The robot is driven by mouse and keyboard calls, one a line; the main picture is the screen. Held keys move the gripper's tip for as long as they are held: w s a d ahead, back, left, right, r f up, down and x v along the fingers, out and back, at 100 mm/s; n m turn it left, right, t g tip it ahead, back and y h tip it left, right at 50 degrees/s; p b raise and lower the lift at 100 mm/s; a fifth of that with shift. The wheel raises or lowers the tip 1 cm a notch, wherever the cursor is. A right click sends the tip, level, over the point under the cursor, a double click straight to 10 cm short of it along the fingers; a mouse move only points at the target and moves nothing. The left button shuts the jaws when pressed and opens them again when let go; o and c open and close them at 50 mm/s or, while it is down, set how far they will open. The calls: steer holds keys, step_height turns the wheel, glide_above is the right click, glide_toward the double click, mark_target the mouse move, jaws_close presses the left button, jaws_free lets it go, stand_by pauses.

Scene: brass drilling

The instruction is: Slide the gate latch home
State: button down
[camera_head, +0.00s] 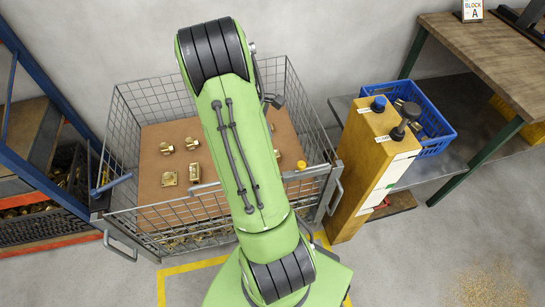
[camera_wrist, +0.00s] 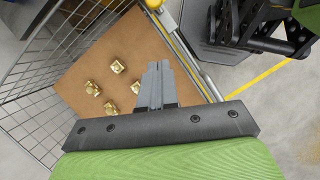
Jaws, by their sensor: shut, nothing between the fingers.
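The wire crate's front gate (camera_head: 180,207) has a pale metal bar along its top. A yellow knob (camera_head: 327,168) sits at the bar's right end and looks like part of the latch. Whether the latch is seated cannot be told. The rail also shows in the wrist view (camera_wrist: 206,86), running down to the right. In the head view my arm hides the gripper and part of the gate.
Several brass fittings (camera_head: 195,172) lie on the brown board (camera_head: 225,160) inside the crate. A yellow cabinet (camera_head: 360,165) stands close by on the right, with a blue crate (camera_head: 438,118) behind it. A blue-framed rack (camera_head: 50,95) is at left. Open floor lies at lower right.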

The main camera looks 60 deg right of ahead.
steer(key=shift+r, duration=0.1)
steer(key=shift+s, duration=0.1)
steer(key=s+d+f+b, duration=0.2)
steer(key=s+f+b, duration=0.2)
steer(key=s+f, duration=0.3)
step_height(320, 180, down, 3)
steer(key=shift+d+r, duration=0.15)
steer(key=shift+r, duration=0.05)
steer(key=shift+s, duration=0.1)
